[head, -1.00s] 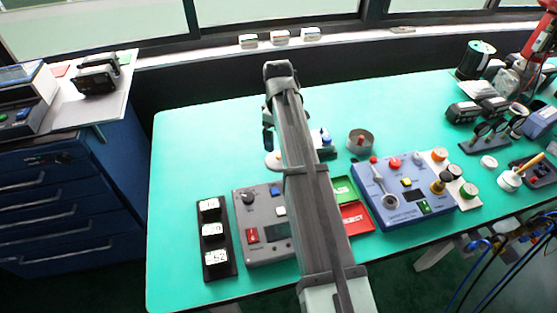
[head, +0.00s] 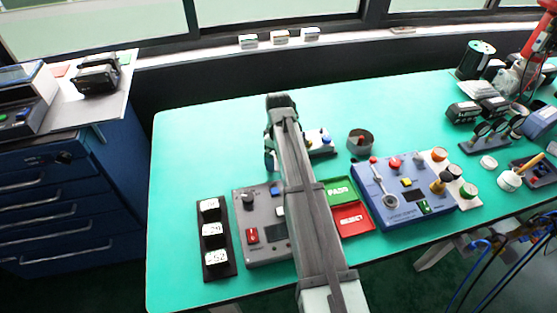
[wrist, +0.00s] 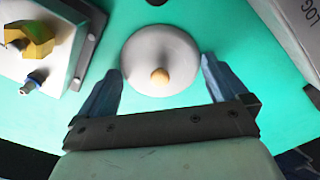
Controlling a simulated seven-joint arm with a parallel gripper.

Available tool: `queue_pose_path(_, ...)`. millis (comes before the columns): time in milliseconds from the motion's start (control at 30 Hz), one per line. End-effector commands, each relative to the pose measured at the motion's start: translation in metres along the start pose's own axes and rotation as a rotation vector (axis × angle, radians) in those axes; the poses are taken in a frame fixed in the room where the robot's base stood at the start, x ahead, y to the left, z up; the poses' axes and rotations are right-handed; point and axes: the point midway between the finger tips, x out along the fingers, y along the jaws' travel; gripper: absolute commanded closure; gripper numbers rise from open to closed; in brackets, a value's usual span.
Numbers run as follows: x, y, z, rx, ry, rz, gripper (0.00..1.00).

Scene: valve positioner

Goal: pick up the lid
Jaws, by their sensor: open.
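The lid (wrist: 150,45) is a round, pale grey disc with a small tan knob (wrist: 160,75), lying on the green bench top in the wrist view. My gripper (wrist: 161,66) is open, with one blue-grey finger on each side of the lid's near part. The fingers look apart from the lid, and nothing is held. How high they are above the bench is hard to tell. In the head view my gripper (head: 270,160) is at the far end of my arm, mostly hidden, and the lid is hidden behind the arm.
A pale block with a brass fitting (wrist: 35,40) stands left of the lid; a grey box marked LOG (wrist: 295,30) is at right. In the head view, a round grey container (head: 360,142), green and red trays (head: 350,216) and a blue control box (head: 405,195) lie right of my arm.

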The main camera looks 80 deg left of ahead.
Motion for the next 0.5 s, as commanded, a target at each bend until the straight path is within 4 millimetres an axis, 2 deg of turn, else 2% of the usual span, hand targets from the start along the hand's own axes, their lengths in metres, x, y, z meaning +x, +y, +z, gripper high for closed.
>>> queue_pose_path(200, 0.0007, 0.0, -0.0001, 0.0, 0.0, 0.0, 0.01)
queue_pose_path(500, 0.0006, 0.0, -0.0001, 0.0, 0.0, 0.0, 0.3)
